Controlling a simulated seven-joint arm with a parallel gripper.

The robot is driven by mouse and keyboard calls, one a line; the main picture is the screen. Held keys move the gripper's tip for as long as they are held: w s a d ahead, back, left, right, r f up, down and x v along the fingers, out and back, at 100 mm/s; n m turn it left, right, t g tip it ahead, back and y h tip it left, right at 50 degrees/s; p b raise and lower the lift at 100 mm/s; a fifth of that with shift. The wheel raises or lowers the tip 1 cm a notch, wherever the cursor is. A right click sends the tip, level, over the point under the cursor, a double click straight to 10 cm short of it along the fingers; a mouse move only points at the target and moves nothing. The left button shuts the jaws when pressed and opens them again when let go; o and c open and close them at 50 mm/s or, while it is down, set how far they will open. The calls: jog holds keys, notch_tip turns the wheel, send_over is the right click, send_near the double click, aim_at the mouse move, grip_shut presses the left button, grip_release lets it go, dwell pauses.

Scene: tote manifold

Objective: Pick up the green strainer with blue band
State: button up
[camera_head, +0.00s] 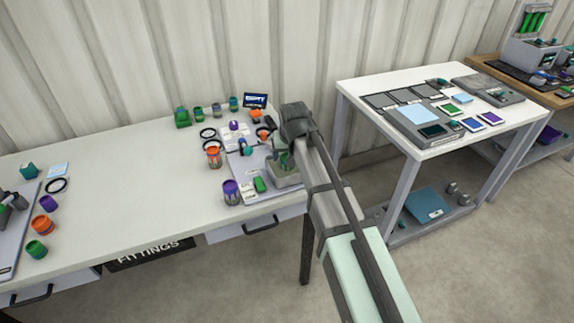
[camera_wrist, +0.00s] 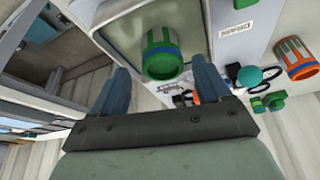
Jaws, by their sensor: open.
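The green strainer with blue band (camera_wrist: 162,55) is a short round cup shape in the wrist view, with green rims and a blue middle. It sits in a grey tote (camera_wrist: 123,16). In the head view the tote (camera_head: 284,180) stands at the table's right end, with a green piece in it partly hidden by my arm. My gripper (camera_wrist: 160,68) is open, with one blue-grey finger on each side of the strainer in the picture. Nothing is held. Whether the fingers touch the strainer, I cannot tell. In the head view my gripper is largely hidden behind my wrist.
An orange and grey strainer (camera_wrist: 295,60), a teal ball (camera_wrist: 250,77) and a green fitting (camera_wrist: 268,103) lie beyond the tote. Purple (camera_head: 231,192) and orange (camera_head: 214,157) strainers stand left of it. The table's (camera_head: 135,205) middle is clear.

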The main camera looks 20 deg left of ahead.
aim_at(286, 154)
jog(key=x, duration=0.4)
jog(key=shift+s+a+f, duration=0.1)
jog(key=shift+s+f, duration=0.05)
jog(key=shift+s, duration=0.1)
jog(key=c, duration=1.1)
notch_tip(286, 154, up, 9)
jog(key=shift+r, duration=0.1)
jog(key=shift+c, duration=0.2)
jog(key=shift+w+a+r, duration=0.1)
jog(key=shift+a+r, duration=0.15)
jog(key=w+a+f+n, duration=0.1)
jog(key=a+n, duration=0.2)
jog(key=a, duration=1.3)
jog(key=w+a+f+n+g+y, duration=0.1)
jog(key=w+a+n, duration=0.1)
jog(key=a, duration=1.4)
jog(key=shift+f+n+g+y, duration=0.25)
jog(key=shift+n+g+y, duration=0.05)
jog(key=shift+n, duration=0.2)
